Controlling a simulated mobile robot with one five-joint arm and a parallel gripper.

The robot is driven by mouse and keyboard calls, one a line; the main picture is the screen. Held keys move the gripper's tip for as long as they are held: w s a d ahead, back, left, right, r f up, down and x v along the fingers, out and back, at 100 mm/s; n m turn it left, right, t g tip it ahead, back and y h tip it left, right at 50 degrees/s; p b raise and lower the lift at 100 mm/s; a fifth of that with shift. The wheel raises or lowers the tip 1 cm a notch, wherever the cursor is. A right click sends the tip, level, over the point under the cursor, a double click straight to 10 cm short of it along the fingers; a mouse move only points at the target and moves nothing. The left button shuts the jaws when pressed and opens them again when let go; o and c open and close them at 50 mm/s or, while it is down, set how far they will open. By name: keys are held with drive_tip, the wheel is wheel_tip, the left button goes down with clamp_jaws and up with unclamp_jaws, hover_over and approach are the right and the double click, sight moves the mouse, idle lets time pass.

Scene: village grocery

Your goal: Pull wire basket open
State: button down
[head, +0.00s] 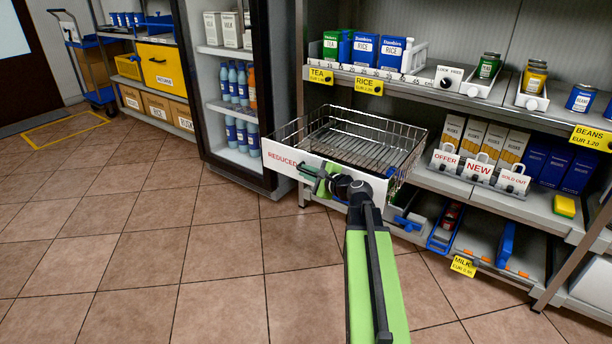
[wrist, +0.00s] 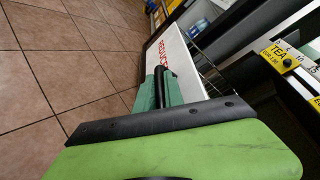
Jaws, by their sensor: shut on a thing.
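The wire basket (head: 352,137) juts out from the shelf unit over the floor in the head view, and it looks empty. Its white front panel (head: 281,157) reads "REDUCED"; the panel also shows in the wrist view (wrist: 184,65). My gripper (head: 322,178) is at the front panel, near its middle, shut on the basket's front. The exact grip point is hidden behind the jaws and wrist. In the wrist view my green and black gripper parts (wrist: 160,95) reach up to the panel.
A fridge with bottles (head: 236,100) stands just left of the basket. Shelves with rice boxes (head: 365,50), cans and "OFFER" cartons (head: 446,158) are at the right. A yellow bin (head: 163,67) and a blue trolley (head: 98,95) are at the back left. The tiled floor (head: 150,240) in front is clear.

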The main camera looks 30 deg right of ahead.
drive_tip(key=shift+s+d+f, duration=0.1)
drive_tip(key=shift+s+d, duration=0.3)
drive_tip(key=shift+s, duration=0.05)
drive_tip(key=c, duration=1.5)
unclamp_jaws()
drive_tip(key=shift+o, duration=0.2)
